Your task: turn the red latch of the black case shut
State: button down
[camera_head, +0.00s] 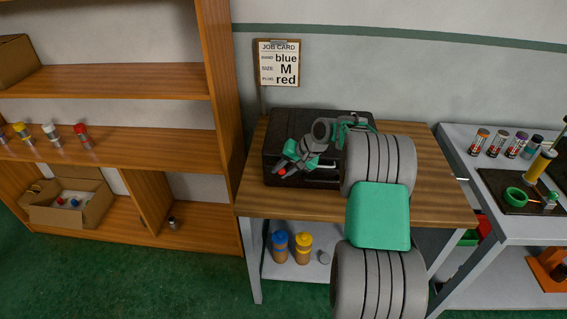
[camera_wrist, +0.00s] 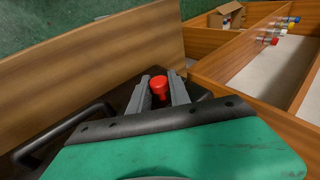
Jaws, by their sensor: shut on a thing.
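The black case (camera_head: 275,150) lies on the wooden workbench (camera_head: 440,190), and its far side and right part are partly hidden by my arm. Its red latch (camera_head: 283,171) shows at the front left of the case. My gripper (camera_head: 282,170) is at the latch. In the wrist view the red latch (camera_wrist: 160,88) stands between the two grey fingers of my gripper (camera_wrist: 160,92), which are shut on it. A dark case handle (camera_wrist: 65,130) shows at the left there.
A wooden shelf (camera_head: 110,140) with small capped jars stands left of the bench. Blue and yellow capped bottles (camera_head: 292,247) stand on the lower shelf. A grey table (camera_head: 500,215) with jars stands at the right. The bench's front strip is clear.

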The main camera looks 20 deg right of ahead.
jog(key=shift+a, duration=0.1)
jog(key=c, duration=1.5)
grip_release()
jog(key=o, duration=0.3)
jog(key=shift+d, duration=0.2)
jog(key=shift+s+r, duration=0.1)
jog(key=b+v, duration=0.1)
jog(key=v, duration=0.6)
jog(key=shift+s+d+r, duration=0.15)
jog(key=shift+r, duration=0.05)
